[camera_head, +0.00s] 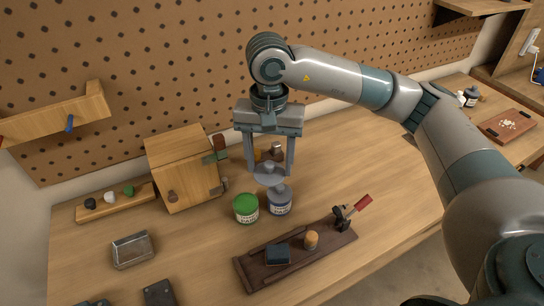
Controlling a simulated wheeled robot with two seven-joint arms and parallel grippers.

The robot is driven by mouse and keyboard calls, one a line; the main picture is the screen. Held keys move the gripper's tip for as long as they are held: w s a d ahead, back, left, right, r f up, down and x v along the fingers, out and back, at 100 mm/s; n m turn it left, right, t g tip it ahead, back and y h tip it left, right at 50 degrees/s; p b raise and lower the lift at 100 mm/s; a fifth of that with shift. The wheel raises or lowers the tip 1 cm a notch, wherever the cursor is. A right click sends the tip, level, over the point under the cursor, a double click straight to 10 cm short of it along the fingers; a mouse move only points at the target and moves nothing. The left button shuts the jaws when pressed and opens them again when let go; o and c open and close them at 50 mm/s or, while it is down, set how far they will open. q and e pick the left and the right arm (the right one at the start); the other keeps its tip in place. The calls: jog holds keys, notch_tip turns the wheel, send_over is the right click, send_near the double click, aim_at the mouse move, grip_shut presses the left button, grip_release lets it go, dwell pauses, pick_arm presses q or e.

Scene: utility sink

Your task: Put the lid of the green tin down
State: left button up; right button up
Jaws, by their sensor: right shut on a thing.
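The green tin (246,208) stands upright on the workbench, with a white label band and a bright green top. I cannot tell whether that green is paint or a cover. A grey-blue tin (279,204) stands just to its right. My right gripper (268,168) points down above and behind the tins, its fingers shut on a small grey disc-shaped lid (268,179). The lid appears in front of the grey-blue tin's far rim and partly hides what is behind it. I cannot tell how high it is above the tins. My left gripper is not in view.
A wooden box (182,174) stands behind left. A metal box (132,250) sits left. The bench (390,190) is clear to the right.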

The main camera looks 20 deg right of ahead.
jog(key=n, duration=0.3)
jog(key=shift+s+a+r+n, duration=0.15)
jog(key=shift+a+r+n, duration=0.1)
jog(key=shift+r+n, duration=0.05)
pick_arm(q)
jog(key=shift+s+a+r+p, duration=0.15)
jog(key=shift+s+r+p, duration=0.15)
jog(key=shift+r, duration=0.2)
pick_arm(e)
jog(key=n, duration=0.3)
jog(key=shift+s+a+r, duration=0.1)
jog(key=shift+s+a, duration=0.05)
jog(key=shift+a, duration=0.05)
